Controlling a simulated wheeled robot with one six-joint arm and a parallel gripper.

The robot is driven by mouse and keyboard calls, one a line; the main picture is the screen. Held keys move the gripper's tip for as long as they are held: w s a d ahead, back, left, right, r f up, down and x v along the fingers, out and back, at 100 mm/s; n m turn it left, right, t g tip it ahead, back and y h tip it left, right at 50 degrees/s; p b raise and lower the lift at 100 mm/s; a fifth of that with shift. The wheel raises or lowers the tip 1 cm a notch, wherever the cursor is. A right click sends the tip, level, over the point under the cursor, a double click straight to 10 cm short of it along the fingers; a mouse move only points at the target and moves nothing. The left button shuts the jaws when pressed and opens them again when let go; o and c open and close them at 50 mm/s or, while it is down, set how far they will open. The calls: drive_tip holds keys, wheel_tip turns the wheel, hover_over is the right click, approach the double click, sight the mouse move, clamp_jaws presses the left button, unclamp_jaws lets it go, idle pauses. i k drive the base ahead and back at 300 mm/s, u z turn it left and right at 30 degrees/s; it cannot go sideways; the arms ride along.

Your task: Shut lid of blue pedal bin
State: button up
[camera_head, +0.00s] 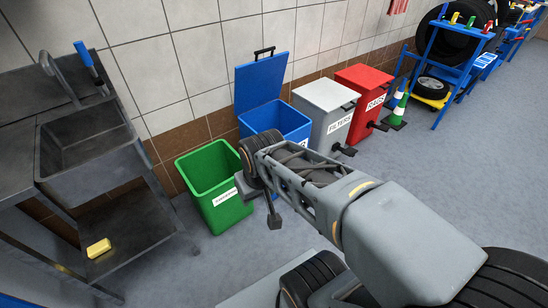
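The blue pedal bin (268,118) stands against the tiled wall between a green bin and a grey bin. Its blue lid (261,80) is open, raised upright at the back near the wall, with a black handle (264,52) at its top edge. My arm reaches in from the lower right and covers much of the bin's front and label. My gripper (248,188) appears to be at the arm's far end, low in front of the blue bin and beside the green bin. Its fingers are too unclear to tell whether they are open or shut.
An open green bin (211,172) stands left of the blue bin. A grey bin marked FILTERS (325,105) and a red bin (362,85) stand right, lids shut. A dark metal sink bench (90,150) holds a yellow sponge (98,248).

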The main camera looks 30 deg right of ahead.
sight(258, 82)
drive_tip(key=k, duration=0.6)
drive_tip(key=z, duration=0.65)
drive_tip(key=i, duration=0.5)
drive_tip(key=z, duration=0.75)
drive_tip(key=i, duration=0.85)
drive_tip(key=u, duration=0.6)
drive_tip(key=i, duration=0.5)
drive_tip(key=u, duration=0.45)
